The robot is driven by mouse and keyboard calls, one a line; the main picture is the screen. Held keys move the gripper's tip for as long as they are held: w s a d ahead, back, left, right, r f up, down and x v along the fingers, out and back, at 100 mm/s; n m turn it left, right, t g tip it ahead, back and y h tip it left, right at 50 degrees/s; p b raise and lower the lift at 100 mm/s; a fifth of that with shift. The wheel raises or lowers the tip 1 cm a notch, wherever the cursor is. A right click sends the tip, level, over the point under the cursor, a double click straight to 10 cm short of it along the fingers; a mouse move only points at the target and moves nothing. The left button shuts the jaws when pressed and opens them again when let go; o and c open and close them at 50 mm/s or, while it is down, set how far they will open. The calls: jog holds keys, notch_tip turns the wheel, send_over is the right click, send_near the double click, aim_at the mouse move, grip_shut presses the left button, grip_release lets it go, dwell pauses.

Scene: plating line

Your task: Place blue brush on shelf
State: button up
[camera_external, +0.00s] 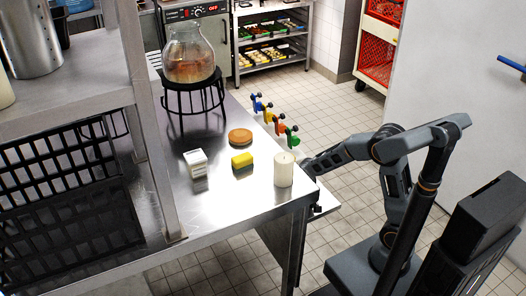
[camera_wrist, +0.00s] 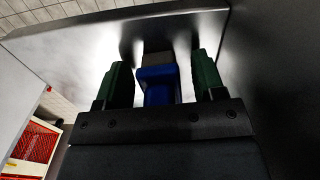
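In the wrist view, a blue block-like thing (camera_wrist: 158,86) with a grey part (camera_wrist: 159,59) at its far end lies between the two green fingers of my gripper (camera_wrist: 163,64). It looks like the blue brush. A narrow gap shows between it and the right finger; it is close to the left finger, and I cannot tell whether they touch. In the external view my arm reaches left to the right edge of the steel table (camera_external: 225,205), and its fingers and the brush are hidden there. A steel shelf (camera_external: 75,88) stands at the left.
A candle (camera_external: 284,170), yellow sponge (camera_external: 242,161), white box (camera_external: 196,163) and brown disc (camera_external: 240,136) are on the table. A glass jar (camera_external: 188,56) stands on a black stand. A black crate (camera_external: 62,160) is at the left.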

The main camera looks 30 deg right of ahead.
jog(key=shift+r+p, duration=1.2)
jog(key=shift+r, duration=2.55)
jog(key=shift+d+r, duration=0.2)
jog(key=shift+r, duration=0.15)
jog(key=s+d+r+t, duration=0.1)
jog(key=s+d+r, duration=0.2)
jog(key=d, duration=0.4)
jog(key=s+d+r+t, duration=0.2)
jog(key=s+d+r, duration=0.2)
jog(key=d, duration=0.4)
jog(key=shift+s+d+m, duration=0.15)
jog(key=shift+s+m, duration=0.25)
jog(key=shift+s, duration=0.4)
jog(key=shift+r, duration=0.1)
